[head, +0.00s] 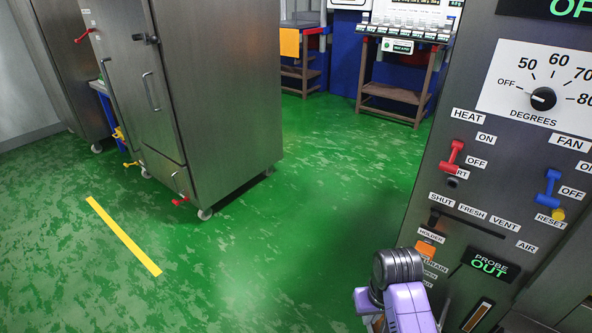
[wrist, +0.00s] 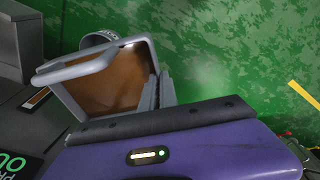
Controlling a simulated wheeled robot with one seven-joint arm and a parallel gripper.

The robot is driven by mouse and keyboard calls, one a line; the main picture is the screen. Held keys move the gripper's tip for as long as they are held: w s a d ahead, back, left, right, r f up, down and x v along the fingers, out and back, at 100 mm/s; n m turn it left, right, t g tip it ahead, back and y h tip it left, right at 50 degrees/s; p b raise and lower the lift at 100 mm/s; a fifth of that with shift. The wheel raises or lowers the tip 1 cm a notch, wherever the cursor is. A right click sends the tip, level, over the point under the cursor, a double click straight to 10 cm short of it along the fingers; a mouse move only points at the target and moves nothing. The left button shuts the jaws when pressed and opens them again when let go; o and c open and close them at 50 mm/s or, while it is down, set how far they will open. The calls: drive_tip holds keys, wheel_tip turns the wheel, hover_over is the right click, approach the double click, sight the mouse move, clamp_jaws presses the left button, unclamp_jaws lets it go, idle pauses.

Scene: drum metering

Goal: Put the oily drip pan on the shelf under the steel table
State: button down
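The drip pan (wrist: 108,80) shows in the wrist view as a grey tray with a raised rim and brown oily inside. It looks tilted in this view. My gripper (wrist: 158,92) has its grey fingers at the pan's right edge and appears shut on it; the far finger is partly hidden. In the head view my purple arm shows at the bottom, but the fingers and pan do not. I cannot make out a steel table with a shelf for certain in either view.
A tall steel control panel (head: 478,190) stands close on the right. A steel cabinet on casters (head: 215,100) stands at left. Stands with lower shelves (head: 398,93) are at the back. Green floor (head: 300,240) with a yellow stripe (head: 122,235) is open between.

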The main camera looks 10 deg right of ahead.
drive_tip(key=w+a+r+n+p, duration=0.1)
drive_tip(key=w+a+r+n, duration=0.2)
drive_tip(key=a, duration=0.4)
drive_tip(key=s+r+p, duration=0.4)
drive_tip(key=r+p, duration=0.5)
drive_tip(key=p, duration=0.1)
drive_tip(key=s+r+m+p, duration=0.1)
drive_tip(key=s+r+p, duration=0.3)
drive_tip(key=r+p, duration=0.6)
drive_tip(key=shift+s+d+p, duration=0.25)
drive_tip(key=shift+p, duration=0.5)
